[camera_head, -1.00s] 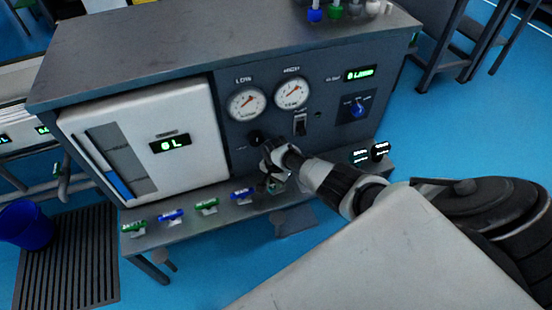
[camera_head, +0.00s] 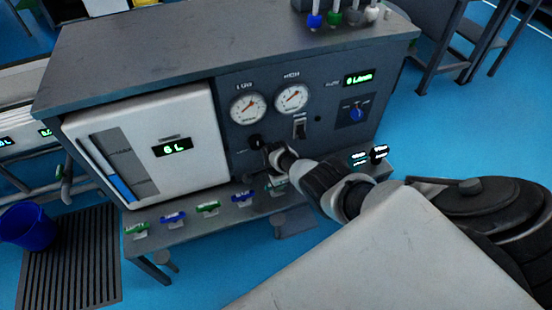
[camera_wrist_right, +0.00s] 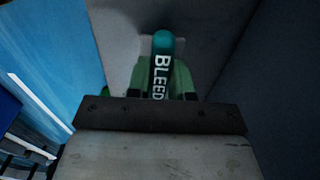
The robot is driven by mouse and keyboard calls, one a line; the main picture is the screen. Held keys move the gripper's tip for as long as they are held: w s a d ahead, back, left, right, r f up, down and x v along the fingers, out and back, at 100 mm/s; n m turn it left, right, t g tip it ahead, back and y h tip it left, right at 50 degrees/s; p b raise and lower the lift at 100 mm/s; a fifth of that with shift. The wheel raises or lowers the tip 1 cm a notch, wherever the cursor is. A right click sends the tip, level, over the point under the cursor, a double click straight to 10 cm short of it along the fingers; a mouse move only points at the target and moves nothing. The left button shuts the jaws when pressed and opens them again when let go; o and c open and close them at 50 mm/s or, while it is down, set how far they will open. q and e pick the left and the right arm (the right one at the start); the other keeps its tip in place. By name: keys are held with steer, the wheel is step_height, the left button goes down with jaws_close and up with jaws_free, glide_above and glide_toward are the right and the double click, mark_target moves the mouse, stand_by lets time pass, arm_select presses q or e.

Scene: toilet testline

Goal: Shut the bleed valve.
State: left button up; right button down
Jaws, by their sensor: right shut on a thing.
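The bleed valve handle (camera_wrist_right: 161,75) is a dark teal, round-ended lever marked BLEED in the right wrist view. It stands between the fingers of my right gripper (camera_wrist_right: 162,88), which is shut on it. Green parts show on both sides of the handle. In the head view my right gripper (camera_head: 273,172) is at the front ledge, below the gauges, at the right end of a row of coloured valves. My wrist hides most of the bleed valve there. My left gripper is not in view.
The grey test bench carries two round gauges (camera_head: 292,98), a black knob (camera_head: 255,142), a switch (camera_head: 300,129) and a blue dial (camera_head: 356,113). A white tank panel (camera_head: 190,120) reads 6 L. Several green and blue valves (camera_head: 172,217) line the ledge. A blue bucket (camera_head: 28,228) stands left.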

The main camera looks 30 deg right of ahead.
steer(key=shift+d, duration=0.15)
steer(key=c, duration=1)
jaws_free()
steer(key=shift+r, duration=0.15)
